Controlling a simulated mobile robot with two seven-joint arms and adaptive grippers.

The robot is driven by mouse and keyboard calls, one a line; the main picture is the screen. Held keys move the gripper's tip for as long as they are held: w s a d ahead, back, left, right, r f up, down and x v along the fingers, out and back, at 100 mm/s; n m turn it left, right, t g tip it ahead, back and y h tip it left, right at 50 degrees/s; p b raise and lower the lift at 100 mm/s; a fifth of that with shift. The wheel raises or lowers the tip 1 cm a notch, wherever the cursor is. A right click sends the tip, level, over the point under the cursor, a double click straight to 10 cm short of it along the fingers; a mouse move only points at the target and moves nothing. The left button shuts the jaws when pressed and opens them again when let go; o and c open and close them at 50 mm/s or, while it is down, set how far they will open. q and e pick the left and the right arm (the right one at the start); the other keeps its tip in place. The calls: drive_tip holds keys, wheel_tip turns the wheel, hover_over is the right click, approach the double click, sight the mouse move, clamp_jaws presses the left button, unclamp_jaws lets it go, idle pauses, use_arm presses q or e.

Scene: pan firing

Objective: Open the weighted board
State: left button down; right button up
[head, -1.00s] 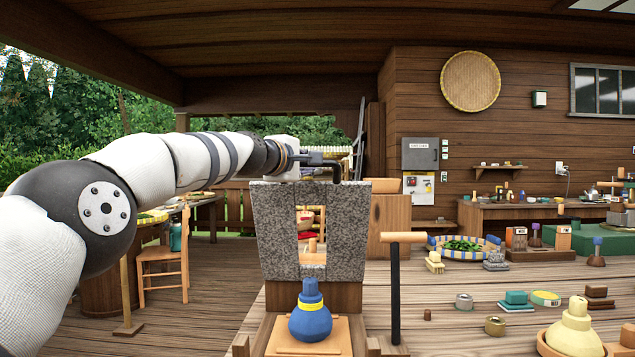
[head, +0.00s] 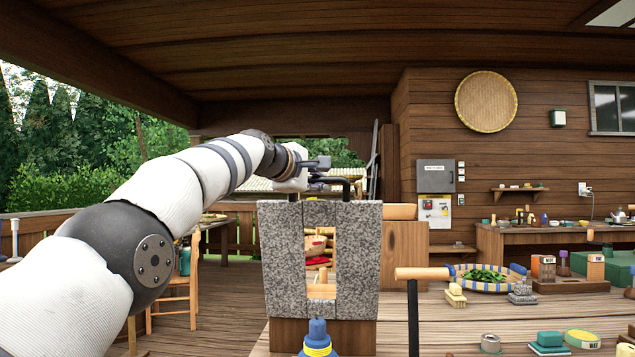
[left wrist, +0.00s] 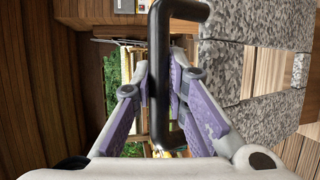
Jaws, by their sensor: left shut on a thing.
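The weighted board is probably the speckled grey stone slab (head: 278,260) standing upright in the middle of the head view. It has a rectangular opening through it. A black bent handle (head: 346,184) rises from its top edge, and it shows close up in the left wrist view (left wrist: 160,75). My left gripper (head: 318,165) reaches over the top of the slab from the left. Its purple-padded fingers (left wrist: 160,88) are closed around the handle's bar in the wrist view. The slab (left wrist: 255,30) also shows there. My right gripper is not in view.
A blue bottle (head: 317,340) with a yellow band stands before the slab. A striped basket of greens (head: 485,284), blocks and a yellow-labelled tin (head: 583,339) sit on the wooden surface at right.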

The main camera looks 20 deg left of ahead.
use_arm(q)
drive_tip(key=c, duration=1.6)
unclamp_jaws()
drive_tip(key=shift+o, duration=0.2)
drive_tip(key=shift+s, duration=0.1)
drive_tip(key=shift+s+a+r, duration=0.15)
drive_tip(key=shift+s+r, duration=0.1)
drive_tip(key=shift+s, duration=0.25)
drive_tip(key=f+v, duration=0.1)
drive_tip(key=v, duration=0.5)
drive_tip(key=shift+s+r, duration=0.15)
drive_tip(key=shift+r, duration=0.25)
drive_tip(key=shift+f, duration=0.1)
